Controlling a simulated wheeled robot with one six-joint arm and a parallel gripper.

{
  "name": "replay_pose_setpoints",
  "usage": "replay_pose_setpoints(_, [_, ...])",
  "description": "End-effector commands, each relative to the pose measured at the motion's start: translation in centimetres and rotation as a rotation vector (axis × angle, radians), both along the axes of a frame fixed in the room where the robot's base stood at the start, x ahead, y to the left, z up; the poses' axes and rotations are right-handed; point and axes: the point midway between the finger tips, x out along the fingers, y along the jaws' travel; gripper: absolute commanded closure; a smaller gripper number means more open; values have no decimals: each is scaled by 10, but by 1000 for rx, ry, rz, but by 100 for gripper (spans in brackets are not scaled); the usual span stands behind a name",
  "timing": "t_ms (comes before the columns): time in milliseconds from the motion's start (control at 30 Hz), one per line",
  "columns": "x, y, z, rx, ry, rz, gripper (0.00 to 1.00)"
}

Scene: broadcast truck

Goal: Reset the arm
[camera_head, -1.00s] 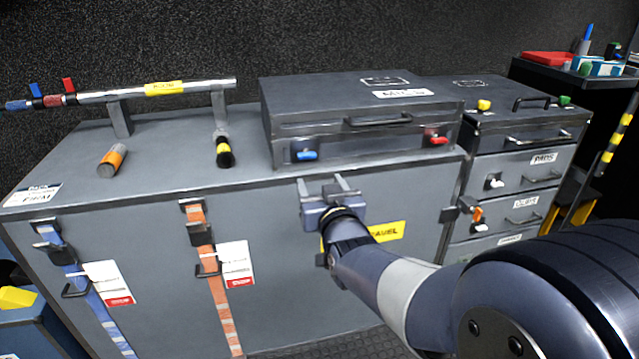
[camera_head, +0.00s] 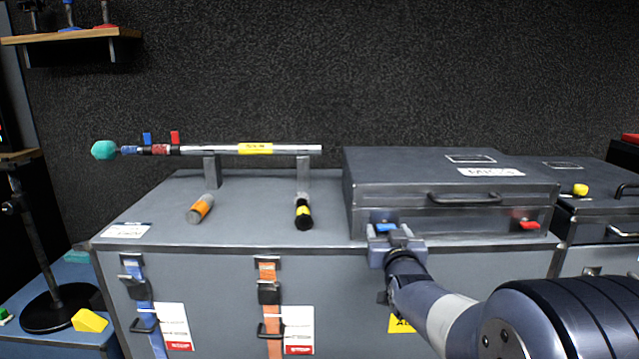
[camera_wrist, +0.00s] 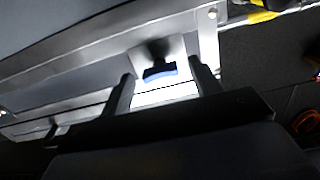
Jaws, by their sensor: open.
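My gripper (camera_head: 393,228) is open at the front of the grey mics case (camera_head: 420,195), near its left end. In the head view its fingers overlap the blue latch (camera_head: 386,227). In the wrist view the gripper (camera_wrist: 163,90) has its two fingers apart, with the blue latch (camera_wrist: 160,72) showing between and beyond them. Nothing is held. I cannot tell whether a finger touches the case.
The mics case stands on a large grey trunk (camera_head: 210,262) with blue and orange straps. A boom pole (camera_head: 290,149) rests on two stands at left, with an orange-capped cylinder (camera_head: 200,208) and a black-and-yellow one (camera_head: 304,213) before it. A red latch (camera_head: 529,225) is at right.

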Motion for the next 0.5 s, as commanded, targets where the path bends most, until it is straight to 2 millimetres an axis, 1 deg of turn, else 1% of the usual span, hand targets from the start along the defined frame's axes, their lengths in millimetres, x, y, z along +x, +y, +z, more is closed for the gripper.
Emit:
replay_pose_setpoints(333, [-1, 0, 0, -12, 0, 0, 40])
replay_pose_setpoints(500, [-4, 0, 0, 13, 0, 0, 40])
